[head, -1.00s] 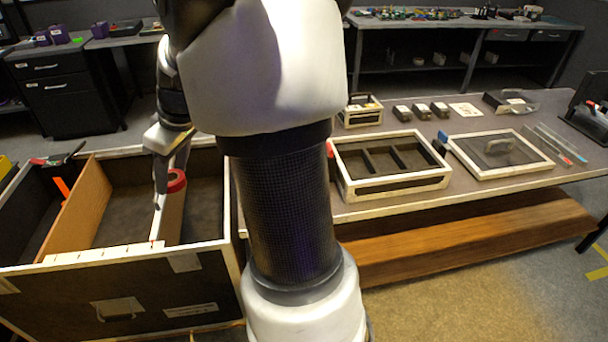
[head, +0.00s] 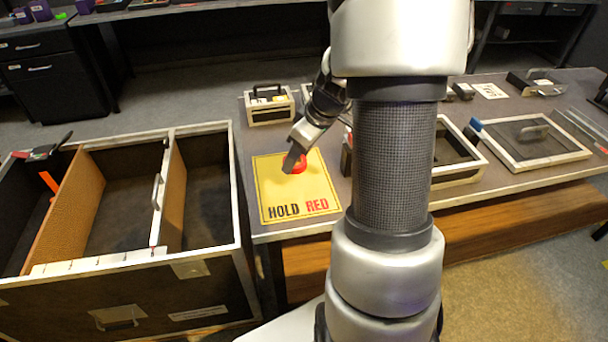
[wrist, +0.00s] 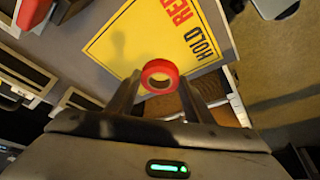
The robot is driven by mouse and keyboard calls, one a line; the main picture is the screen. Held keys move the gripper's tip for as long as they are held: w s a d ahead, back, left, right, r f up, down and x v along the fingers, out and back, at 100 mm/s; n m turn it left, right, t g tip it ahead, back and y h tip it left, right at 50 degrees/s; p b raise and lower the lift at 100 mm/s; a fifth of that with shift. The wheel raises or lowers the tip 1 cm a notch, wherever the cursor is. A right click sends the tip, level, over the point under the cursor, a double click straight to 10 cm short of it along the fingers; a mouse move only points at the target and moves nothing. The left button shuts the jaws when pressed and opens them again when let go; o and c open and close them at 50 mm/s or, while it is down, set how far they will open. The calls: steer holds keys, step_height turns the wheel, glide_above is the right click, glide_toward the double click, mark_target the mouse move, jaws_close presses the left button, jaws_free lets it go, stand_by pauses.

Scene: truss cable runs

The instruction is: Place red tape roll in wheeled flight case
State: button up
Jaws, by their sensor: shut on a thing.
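The red tape roll (head: 299,164) is between the fingers of my gripper (head: 291,160), above the yellow HOLD RED sign (head: 270,190) on the table. In the wrist view my gripper (wrist: 157,95) is shut on the red tape roll (wrist: 160,76), its ring face and hole showing. The gap between roll and sign is hard to judge. The wheeled flight case (head: 240,215) stands open at left, with brown dividers and a pale-edged partition making compartments. No wheels show.
A divided tray (head: 470,172) is partly behind my arm. A framed mesh-topped case (head: 530,140) lies on the table at right. A small handled box (head: 269,108) stands behind the sign. A wooden bench (head: 540,215) runs along the table front.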

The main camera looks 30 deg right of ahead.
step_height(320, 180, down, 9)
steer(key=shift+r+b, duration=0.1)
steer(key=shift+b, duration=0.85)
steer(key=shift+f+b, duration=0.2)
steer(key=shift+b, duration=0.1)
steer(key=o, duration=1)
steer(key=shift+a, duration=0.1)
steer(key=shift+r, duration=0.15)
